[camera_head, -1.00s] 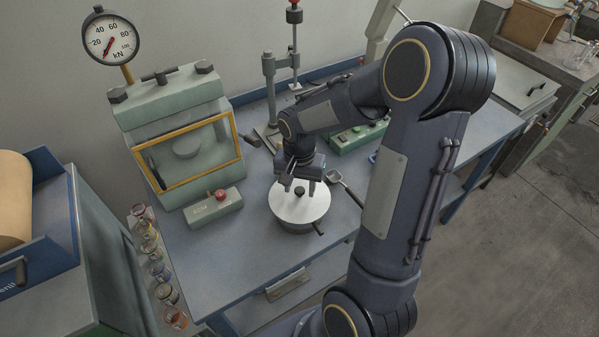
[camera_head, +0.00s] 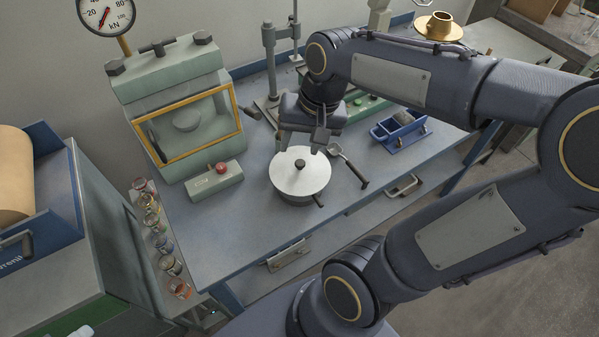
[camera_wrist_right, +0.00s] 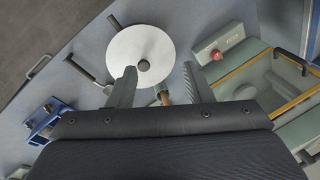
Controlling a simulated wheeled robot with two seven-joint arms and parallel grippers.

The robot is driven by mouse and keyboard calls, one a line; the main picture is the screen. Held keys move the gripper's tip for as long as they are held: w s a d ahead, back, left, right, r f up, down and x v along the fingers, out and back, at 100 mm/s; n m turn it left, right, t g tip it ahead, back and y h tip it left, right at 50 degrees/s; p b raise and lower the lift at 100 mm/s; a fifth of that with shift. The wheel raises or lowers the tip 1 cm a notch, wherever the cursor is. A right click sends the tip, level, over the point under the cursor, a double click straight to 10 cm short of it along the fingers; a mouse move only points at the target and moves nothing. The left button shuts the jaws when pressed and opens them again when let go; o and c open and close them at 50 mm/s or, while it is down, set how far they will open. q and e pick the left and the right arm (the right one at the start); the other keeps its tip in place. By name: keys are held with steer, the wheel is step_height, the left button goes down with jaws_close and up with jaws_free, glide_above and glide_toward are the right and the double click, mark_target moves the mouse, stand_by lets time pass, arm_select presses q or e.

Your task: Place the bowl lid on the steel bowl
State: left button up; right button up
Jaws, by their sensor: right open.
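The bowl lid (camera_head: 291,175) is a pale metal disc with a dark round knob. It rests on the steel bowl (camera_head: 297,201), whose dark side and a short handle show below the lid's rim in the head view. The lid (camera_wrist_right: 136,44) also shows in the right wrist view and hides most of the bowl there. My right gripper (camera_head: 303,142) is open and empty, just behind and above the lid, apart from the knob. Its two fingers (camera_wrist_right: 157,88) show spread in the right wrist view. My left gripper is not in view.
A scoop with a dark handle (camera_head: 363,181) lies right of the bowl. A green press (camera_head: 178,110) and a red-button box (camera_head: 216,180) stand left. A blue holder (camera_head: 400,132) sits at the right. The bench front (camera_head: 236,232) is clear.

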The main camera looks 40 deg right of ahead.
steer(key=s+a+f+n+t+y, duration=0.1)
steer(key=s+a+n+t+y, duration=0.1)
steer(key=s+a+n, duration=0.3)
steer(key=s+a+t, duration=0.1)
steer(key=s+a, duration=0.1)
steer(key=s, duration=0.1)
steer(key=shift+s+a, duration=0.25)
steer(key=shift+s, duration=0.15)
steer(key=shift+f, duration=0.1)
stand_by(0.5)
